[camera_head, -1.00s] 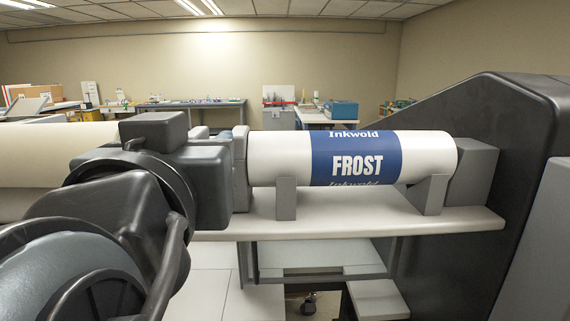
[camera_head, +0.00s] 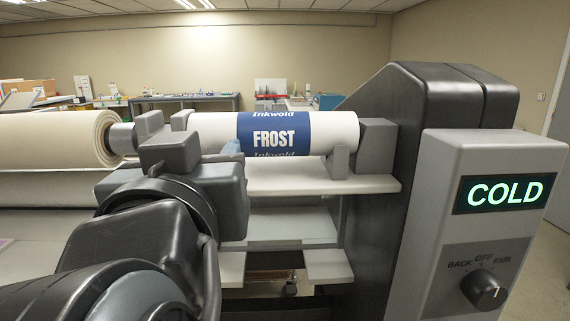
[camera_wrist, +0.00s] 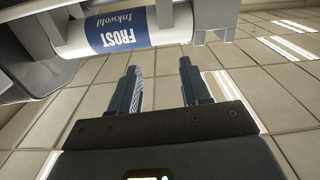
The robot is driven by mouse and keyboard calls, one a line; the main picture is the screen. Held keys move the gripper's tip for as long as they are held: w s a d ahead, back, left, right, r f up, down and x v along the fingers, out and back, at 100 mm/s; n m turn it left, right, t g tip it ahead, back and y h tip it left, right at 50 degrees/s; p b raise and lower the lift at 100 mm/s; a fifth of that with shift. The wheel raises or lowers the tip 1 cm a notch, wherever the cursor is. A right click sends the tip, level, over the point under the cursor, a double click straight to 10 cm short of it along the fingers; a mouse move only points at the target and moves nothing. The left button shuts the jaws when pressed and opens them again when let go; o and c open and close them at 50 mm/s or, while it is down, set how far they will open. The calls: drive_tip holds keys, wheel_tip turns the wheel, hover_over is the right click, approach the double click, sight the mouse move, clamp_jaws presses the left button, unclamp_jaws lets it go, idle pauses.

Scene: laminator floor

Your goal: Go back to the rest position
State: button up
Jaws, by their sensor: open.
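My gripper shows in the wrist view (camera_wrist: 162,85) with its two fingers apart and nothing between them. A white roll with a blue band reading "Inkwold FROST" (camera_head: 274,132) lies level on grey supports on a shelf of the machine. The same roll is at the top of the wrist view (camera_wrist: 122,30), beyond the fingertips and apart from them. In the head view my arm hides most of the gripper and part of the shelf in front of the roll.
A grey control box (camera_head: 480,230) at the right has a lit "COLD" display (camera_head: 504,192) and a knob (camera_head: 484,289) marked BACK, OFF and RUN. A large cream roll (camera_head: 60,139) is at the left. Benches with goods stand along the back wall. Tiled floor (camera_wrist: 235,95) shows below.

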drive_tip(key=s+d+f+n+g+y, duration=0.1)
drive_tip(key=s+d+f+n, duration=0.2)
drive_tip(key=d+f, duration=0.75)
drive_tip(key=s+d+f+n+g+y, duration=0.1)
drive_tip(key=s+d+f+n, duration=0.15)
drive_tip(key=d+f, duration=0.8)
drive_tip(key=s+d+f+m+h, duration=0.1)
drive_tip(key=s+d+f+m, duration=0.2)
drive_tip(key=s, duration=1.1)
drive_tip(key=s+d+f+m+g+h, duration=0.1)
drive_tip(key=s+d+f, duration=0.4)
drive_tip(key=s, duration=0.9)
drive_tip(key=m+h, duration=0.1)
drive_tip(key=m, duration=0.1)
drive_tip(key=shift+s+d+f+m, duration=0.25)
drive_tip(key=shift+f+m, duration=0.1)
drive_tip(key=shift+f, duration=0.05)
